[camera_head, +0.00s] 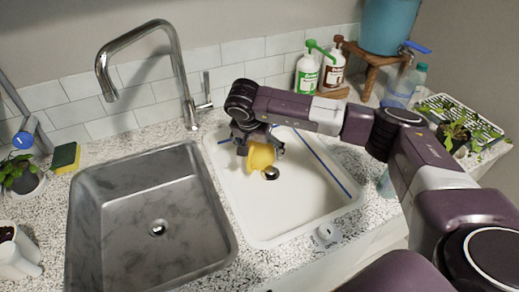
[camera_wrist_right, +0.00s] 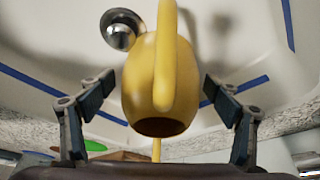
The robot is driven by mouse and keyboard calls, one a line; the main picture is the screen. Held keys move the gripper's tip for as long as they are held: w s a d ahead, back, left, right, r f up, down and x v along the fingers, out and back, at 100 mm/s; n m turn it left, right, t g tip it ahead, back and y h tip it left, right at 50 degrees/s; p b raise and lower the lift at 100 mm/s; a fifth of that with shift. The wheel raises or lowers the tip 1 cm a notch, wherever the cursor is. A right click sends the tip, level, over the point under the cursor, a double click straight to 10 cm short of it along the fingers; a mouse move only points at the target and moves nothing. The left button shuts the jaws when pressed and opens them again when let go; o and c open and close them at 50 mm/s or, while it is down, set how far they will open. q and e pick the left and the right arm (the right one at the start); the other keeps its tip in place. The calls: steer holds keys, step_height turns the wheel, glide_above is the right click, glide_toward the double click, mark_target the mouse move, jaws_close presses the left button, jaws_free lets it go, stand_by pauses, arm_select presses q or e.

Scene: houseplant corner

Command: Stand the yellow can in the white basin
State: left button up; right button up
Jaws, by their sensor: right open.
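The yellow can (camera_head: 261,157) is in the white basin (camera_head: 325,205), near its drain. In the right wrist view the can (camera_wrist_right: 146,85) shows its rounded body, a dark opening facing the camera and a handle or spout running up the picture. My right gripper (camera_head: 260,147) is open at the can, and the arm hides part of it. In the wrist view the two fingers of my right gripper (camera_wrist_right: 158,98) stand on either side of the can, with a visible gap on both sides. Whether the can's base rests flat on the basin floor is hidden. My left gripper is not in view.
A steel sink (camera_head: 150,250) lies left of the basin, with a tall tap (camera_head: 180,75) behind. Pump bottles (camera_head: 308,75), a blue bucket (camera_head: 390,25) on a wooden stool and a plant tray (camera_head: 465,120) stand at back right. A sponge (camera_head: 66,158) and potted plants are at left.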

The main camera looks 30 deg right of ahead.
mark_target(254, 144)
steer(key=b+v, duration=0.1)
steer(key=v, duration=1)
steer(key=shift+s+a+r+b, duration=0.1)
steer(key=shift+a+r+b, duration=0.1)
steer(key=shift+r+b, duration=0.15)
steer(key=shift+f, duration=0.1)
